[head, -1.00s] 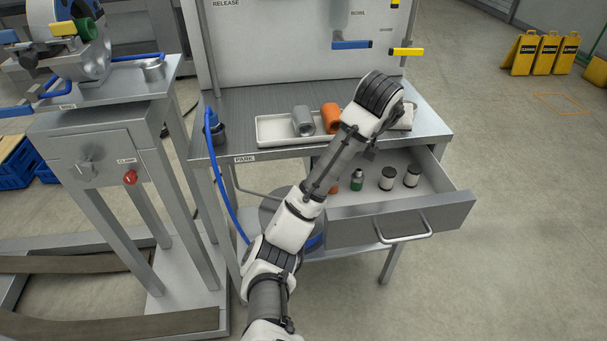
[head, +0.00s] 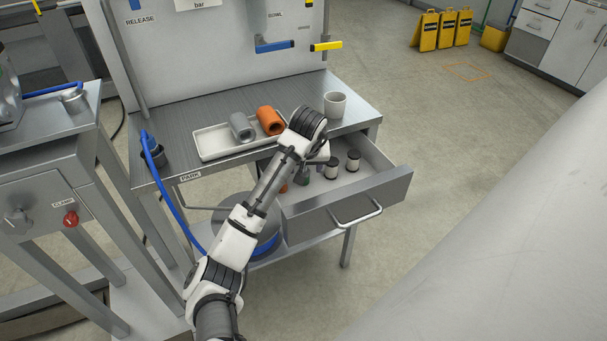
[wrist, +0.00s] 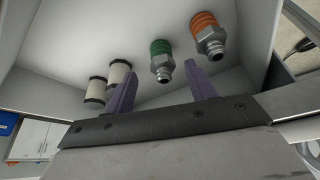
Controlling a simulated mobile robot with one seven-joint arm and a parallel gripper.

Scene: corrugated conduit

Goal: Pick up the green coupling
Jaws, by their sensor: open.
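The green coupling (wrist: 161,58) stands in the open drawer (head: 345,204); it has a green band and a metal threaded end. In the head view the green coupling (head: 303,178) is partly hidden by my arm. My gripper (wrist: 163,88) is open and empty, its two purple fingers pointing into the drawer. In the wrist view the green coupling shows between and beyond the fingertips, apart from them. An orange-banded coupling (wrist: 208,34) stands to its right in that view.
Two pale cylinders with black ends (wrist: 95,93) (wrist: 119,72) stand beside the left finger. Drawer walls surround the couplings.

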